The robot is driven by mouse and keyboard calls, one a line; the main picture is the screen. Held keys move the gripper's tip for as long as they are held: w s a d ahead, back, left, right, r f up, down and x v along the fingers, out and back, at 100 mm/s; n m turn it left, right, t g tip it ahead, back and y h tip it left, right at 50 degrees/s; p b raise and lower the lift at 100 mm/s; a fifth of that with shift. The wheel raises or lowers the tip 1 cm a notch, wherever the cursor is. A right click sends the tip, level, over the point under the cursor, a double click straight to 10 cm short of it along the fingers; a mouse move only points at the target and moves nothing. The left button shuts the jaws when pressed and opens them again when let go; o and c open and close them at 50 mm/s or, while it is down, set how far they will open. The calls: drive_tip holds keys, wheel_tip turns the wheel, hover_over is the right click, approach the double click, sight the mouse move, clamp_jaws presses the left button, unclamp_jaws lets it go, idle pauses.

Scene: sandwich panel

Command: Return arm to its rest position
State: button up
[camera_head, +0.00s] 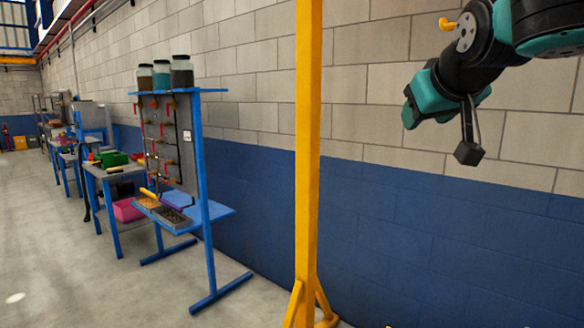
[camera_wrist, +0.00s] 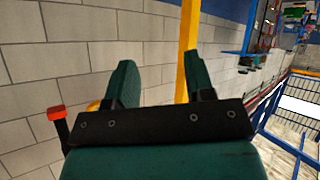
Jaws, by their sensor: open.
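In the head view, my gripper (camera_head: 424,100) shows as the teal end of my arm at the upper right, raised in front of the block wall and to the right of the yellow post. Its fingers cannot be made out clearly there. It touches nothing that I can see.
A yellow post (camera_head: 309,150) stands at the middle, and it also shows in the wrist view (camera_wrist: 187,45). A blue workbench (camera_head: 205,160) with jars (camera_head: 162,76) on top stands to its left. More benches line the wall (camera_head: 250,60). The floor (camera_head: 60,260) at left is clear.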

drive_tip(key=s+a+f+n+g+y, duration=0.2)
drive_tip(key=s+f+g, duration=0.3)
drive_tip(key=s+f, duration=0.6)
drive_tip(key=s+a+f+n+g+y, duration=0.2)
drive_tip(key=s+a+f+g, duration=0.3)
drive_tip(key=s+f, duration=0.7)
drive_tip(key=s+n+g, duration=0.1)
drive_tip(key=s, duration=0.3)
drive_tip(key=shift+s+a+f+g+y, duration=0.2)
drive_tip(key=shift+g+y, duration=0.1)
drive_tip(key=shift+y, duration=0.1)
drive_tip(key=shift+w+r, duration=0.1)
